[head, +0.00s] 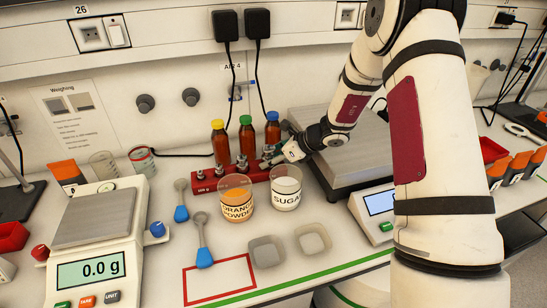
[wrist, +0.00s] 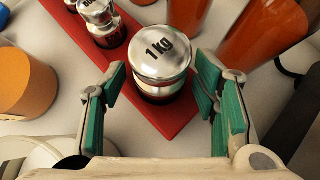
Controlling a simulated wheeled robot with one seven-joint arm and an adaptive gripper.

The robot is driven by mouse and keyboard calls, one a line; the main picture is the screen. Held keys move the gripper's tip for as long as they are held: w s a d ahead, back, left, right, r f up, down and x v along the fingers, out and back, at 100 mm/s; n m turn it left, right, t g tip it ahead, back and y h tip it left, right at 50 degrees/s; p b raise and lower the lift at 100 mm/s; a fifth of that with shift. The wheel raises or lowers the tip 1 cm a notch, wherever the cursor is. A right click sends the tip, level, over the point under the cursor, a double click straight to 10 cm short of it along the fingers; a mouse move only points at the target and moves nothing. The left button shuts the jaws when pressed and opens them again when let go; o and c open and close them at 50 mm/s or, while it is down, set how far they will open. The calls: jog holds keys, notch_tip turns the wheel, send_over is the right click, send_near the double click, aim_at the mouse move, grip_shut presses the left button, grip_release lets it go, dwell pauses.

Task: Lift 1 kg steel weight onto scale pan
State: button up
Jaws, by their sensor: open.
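The 1 kg steel weight (wrist: 160,45) stands upright at the end of the red weight block (wrist: 70,45), its knob marked "1 kg" in the wrist view. My gripper (wrist: 163,88) is open, with one green-padded finger on each side of the weight and a gap on both sides. In the head view my gripper (head: 285,155) is low over the right end of the red block (head: 205,184), hiding much of that end. A small scale with a steel pan (head: 95,217) reads 0.0 g at left. A larger scale with a wide steel pan (head: 350,150) stands at right.
Jars of orange powder (head: 235,205) and sugar (head: 286,193) stand in front. Blue scoops (head: 204,256) and two grey weighing dishes (head: 267,251) lie nearby. Smaller weights (wrist: 100,15) share the block.

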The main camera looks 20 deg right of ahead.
aim_at(271, 148)
jog(key=c, duration=1.2)
jog(key=shift+r, duration=0.1)
jog(key=shift+c, duration=0.4)
jog(key=shift+r, duration=0.8)
jog(key=shift+r+p, duration=0.55)
jog(key=shift+r, duration=0.3)
